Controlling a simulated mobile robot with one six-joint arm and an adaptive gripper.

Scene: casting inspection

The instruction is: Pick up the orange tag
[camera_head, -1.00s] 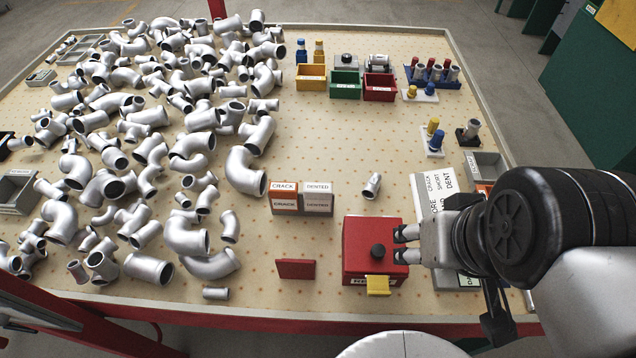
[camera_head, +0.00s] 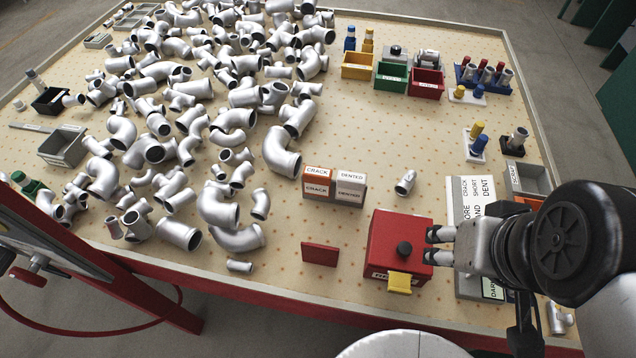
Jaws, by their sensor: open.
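An orange block with white CRACK labels (camera_head: 318,174) stands left of a grey DENTED block (camera_head: 350,186), mid-table in the head view. Another orange piece (camera_head: 527,203) shows partly behind my arm at the right; I cannot tell which orange thing is the tag. My gripper (camera_head: 436,246) is open, its two fingers apart and pointing left, with nothing seen between them. Its fingertips appear at the right side of the red box (camera_head: 388,238); whether they touch it is unclear. The gripper is right of and nearer than the CRACK block, clearly apart from it.
Many grey pipe fittings (camera_head: 282,152) crowd the left half. A red plate (camera_head: 320,254) lies left of the red box. A lone small fitting (camera_head: 405,183) lies behind the box. Yellow (camera_head: 357,72), green and red bins stand at the back. The table centre is mostly clear.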

